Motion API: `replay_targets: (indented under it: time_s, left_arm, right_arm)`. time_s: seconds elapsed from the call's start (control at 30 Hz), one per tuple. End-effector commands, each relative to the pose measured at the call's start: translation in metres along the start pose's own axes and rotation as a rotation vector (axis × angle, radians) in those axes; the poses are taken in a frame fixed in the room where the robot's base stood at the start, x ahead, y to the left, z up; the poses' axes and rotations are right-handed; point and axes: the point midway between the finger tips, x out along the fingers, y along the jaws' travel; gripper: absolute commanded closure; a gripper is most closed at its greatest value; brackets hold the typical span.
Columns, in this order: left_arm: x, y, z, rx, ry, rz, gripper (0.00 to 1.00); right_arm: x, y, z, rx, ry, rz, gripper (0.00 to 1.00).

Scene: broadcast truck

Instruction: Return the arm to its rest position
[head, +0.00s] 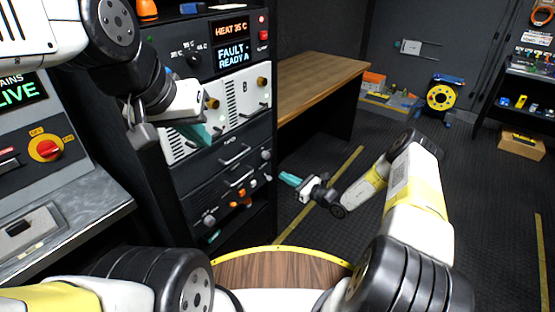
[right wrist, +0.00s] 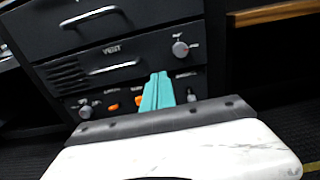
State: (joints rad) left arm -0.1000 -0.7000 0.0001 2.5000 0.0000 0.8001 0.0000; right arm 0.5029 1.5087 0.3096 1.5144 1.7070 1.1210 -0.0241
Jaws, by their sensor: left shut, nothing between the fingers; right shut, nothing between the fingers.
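My left gripper (head: 203,135) is at the upper left of the head view. Its teal fingers are shut and empty, in front of the rack's lower white panel, and part of it is hidden by my own wrist. I cannot tell whether it touches the panel. My right gripper (head: 288,178) is shut and empty, held over the floor to the right of the rack with its teal fingers pointing left. In the right wrist view its teal fingers (right wrist: 158,92) lie together in front of the rack's lower drawers, with nothing between them.
The equipment rack (head: 226,160) has displays, knobs and drawer handles. A console (head: 60,215) with a red rotary switch (head: 45,148) stands at left. A yellow cable reel (head: 441,97) stands far right. The dark floor (head: 490,215) is clear at right.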

Motion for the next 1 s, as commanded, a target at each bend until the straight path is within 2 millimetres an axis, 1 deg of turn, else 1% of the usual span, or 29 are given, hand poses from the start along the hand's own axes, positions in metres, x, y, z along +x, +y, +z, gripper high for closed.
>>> replay_targets:
  time_s: [0.07,0.17,0.27,0.3,0.37,0.4,0.47,0.5,0.57,0.6,0.7,0.77,0.8,0.97,1.0]
  left_arm:
    - [0.000,0.000,0.000,0.000,0.000,0.000,1.00]
    - [0.000,0.000,0.000,0.000,0.000,0.000,1.00]
    - [0.000,0.000,0.000,0.000,0.000,0.000,1.00]
    - [0.000,0.000,0.000,0.000,0.000,0.000,1.00]
    - [0.000,0.000,0.000,0.000,0.000,0.000,1.00]
    - [0.000,0.000,0.000,0.000,0.000,0.000,1.00]
    - [0.000,0.000,0.000,0.000,0.000,0.000,1.00]
    - [0.000,0.000,0.000,0.000,0.000,0.000,1.00]
    - [0.000,0.000,0.000,0.000,0.000,0.000,1.00]
    - [0.000,0.000,0.000,0.000,0.000,0.000,1.00]
    - [0.000,0.000,0.000,0.000,0.000,0.000,1.00]
    - [0.000,0.000,0.000,0.000,0.000,0.000,1.00]
    - [0.000,0.000,0.000,0.000,0.000,0.000,1.00]
    - [0.000,0.000,0.000,0.000,0.000,0.000,1.00]
    - [0.000,0.000,0.000,0.000,0.000,0.000,1.00]
  right_arm:
    - [-0.004,0.000,0.003,-0.007,0.001,0.007,1.00]
    - [-0.003,0.002,0.021,-0.051,0.007,0.050,1.00]
    - [0.000,0.011,0.057,-0.146,0.023,0.144,1.00]
    - [0.001,0.016,0.075,-0.196,0.034,0.193,1.00]
    - [0.000,0.026,0.103,-0.278,0.053,0.270,1.00]
    - [-0.002,0.034,0.121,-0.334,0.067,0.322,1.00]
    - [-0.005,0.045,0.146,-0.417,0.091,0.396,1.00]
    - [-0.009,0.053,0.162,-0.472,0.107,0.445,1.00]
    - [-0.016,0.065,0.185,-0.556,0.131,0.515,1.00]
    - [-0.021,0.073,0.200,-0.612,0.150,0.559,1.00]
    - [-0.037,0.093,0.234,-0.753,0.196,0.663,1.00]
    - [-0.048,0.105,0.254,-0.839,0.226,0.721,1.00]
    - [-0.056,0.113,0.266,-0.896,0.246,0.759,1.00]
    - [-0.093,0.141,0.310,-1.124,0.333,0.889,1.00]
    - [-0.103,0.148,0.320,-1.180,0.356,0.919,1.00]
